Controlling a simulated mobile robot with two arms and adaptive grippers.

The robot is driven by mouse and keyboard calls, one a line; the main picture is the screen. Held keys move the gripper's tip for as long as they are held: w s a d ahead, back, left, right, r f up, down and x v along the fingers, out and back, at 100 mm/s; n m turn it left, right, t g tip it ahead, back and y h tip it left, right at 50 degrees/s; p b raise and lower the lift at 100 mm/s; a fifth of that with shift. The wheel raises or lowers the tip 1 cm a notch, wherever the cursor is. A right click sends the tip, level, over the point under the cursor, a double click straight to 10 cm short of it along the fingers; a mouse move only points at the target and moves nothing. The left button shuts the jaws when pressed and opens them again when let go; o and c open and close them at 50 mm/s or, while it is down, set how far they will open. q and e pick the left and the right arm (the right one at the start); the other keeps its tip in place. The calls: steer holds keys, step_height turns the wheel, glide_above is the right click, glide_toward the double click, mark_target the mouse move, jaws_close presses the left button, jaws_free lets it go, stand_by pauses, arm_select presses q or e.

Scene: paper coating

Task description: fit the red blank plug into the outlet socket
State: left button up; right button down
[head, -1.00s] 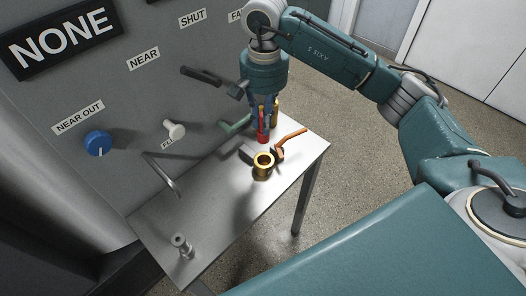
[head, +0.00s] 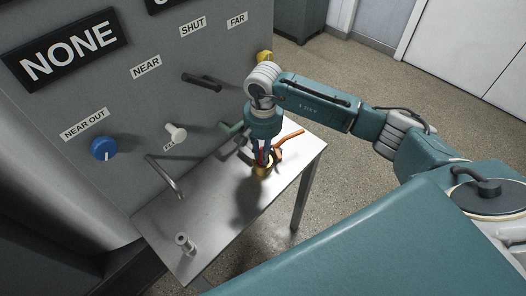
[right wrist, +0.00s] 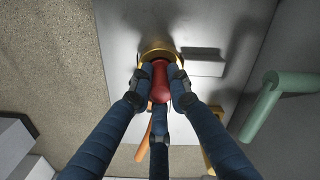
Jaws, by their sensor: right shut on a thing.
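The red blank plug (right wrist: 160,82) is held between the dark blue fingers of my right gripper (right wrist: 158,92). In the head view my right gripper (head: 262,160) is directly over the brass outlet socket (head: 261,171) and hides most of the plug. In the right wrist view the plug's far end overlaps the brass rim of the socket (right wrist: 158,51). I cannot tell whether the plug is inside the opening or just above it. My left gripper is not in view.
The socket stands on a metal table (head: 215,205). An orange handle (head: 289,138) is just beyond it, and a green handle (right wrist: 277,101) is close by. A small metal fitting (head: 184,243) stands at the table's near end. The labelled panel (head: 125,110) borders the left side.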

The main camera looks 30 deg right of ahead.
steer(key=shift+f, duration=0.1)
steer(key=c, duration=1.7)
jaws_free()
steer(key=shift+o, duration=0.2)
step_height(320, 180, up, 11)
steer(key=b, duration=0.3)
steer(key=shift+r+b, duration=0.2)
steer(key=shift+b, duration=0.15)
steer(key=shift+r, duration=0.45)
steer(key=shift+s+f, duration=0.1)
